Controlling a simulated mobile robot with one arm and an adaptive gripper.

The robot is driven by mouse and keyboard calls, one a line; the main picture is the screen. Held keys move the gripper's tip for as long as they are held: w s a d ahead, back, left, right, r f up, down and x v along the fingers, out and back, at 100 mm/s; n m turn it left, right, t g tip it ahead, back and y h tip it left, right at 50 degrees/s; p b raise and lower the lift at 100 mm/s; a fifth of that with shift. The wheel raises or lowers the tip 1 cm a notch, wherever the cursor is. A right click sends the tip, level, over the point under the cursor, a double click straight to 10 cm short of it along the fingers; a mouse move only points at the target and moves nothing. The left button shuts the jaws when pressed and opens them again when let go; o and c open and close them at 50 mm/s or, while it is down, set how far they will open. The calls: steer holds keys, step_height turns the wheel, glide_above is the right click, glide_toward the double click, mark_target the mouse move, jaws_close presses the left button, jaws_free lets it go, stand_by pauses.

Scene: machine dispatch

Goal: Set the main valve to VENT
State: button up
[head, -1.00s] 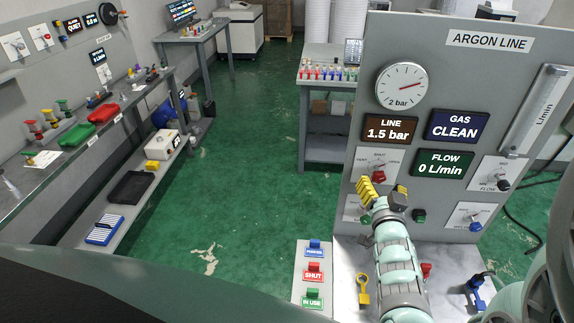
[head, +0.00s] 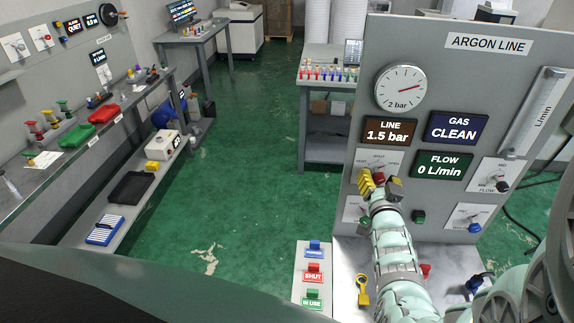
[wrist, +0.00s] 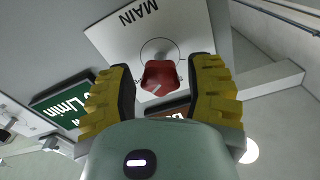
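The main valve is a red knob (head: 379,176) on a white plate on the argon panel. The plate carries the words VENT at left, SHUT at top and OPEN at right. My gripper (head: 380,184) is in front of the knob with its yellow fingers spread. In the wrist view the red knob (wrist: 160,78) sits between the two dark finger pads, with a gap on each side. The MAIN label (wrist: 139,14) shows upside down there. The exact pointing of the knob is hard to tell, as my fingers partly hide it and its plate.
The argon panel (head: 475,75) also has a gauge (head: 403,87), a flow knob (head: 501,186), a blue knob (head: 474,227) and a green button (head: 418,217). Green floor is open at left.

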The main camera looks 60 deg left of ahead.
jaws_close()
steer(key=shift+f+n, duration=0.1)
steer(key=shift+n, duration=0.2)
steer(key=n+b, duration=0.2)
steer(key=n, duration=0.1)
steer(key=shift+s+f+n+b, duration=0.1)
steer(key=shift+f+n+b, duration=0.05)
steer(key=shift+n+b, duration=0.2)
steer(key=n+b, duration=0.4)
steer(key=n, duration=0.2)
steer(key=n+b, duration=0.2)
steer(key=n, duration=0.2)
steer(key=n+b, duration=0.2)
steer(key=n, duration=0.1)
steer(key=shift+n, duration=0.25)
steer(key=n+b, duration=0.2)
steer(key=n, duration=0.4)
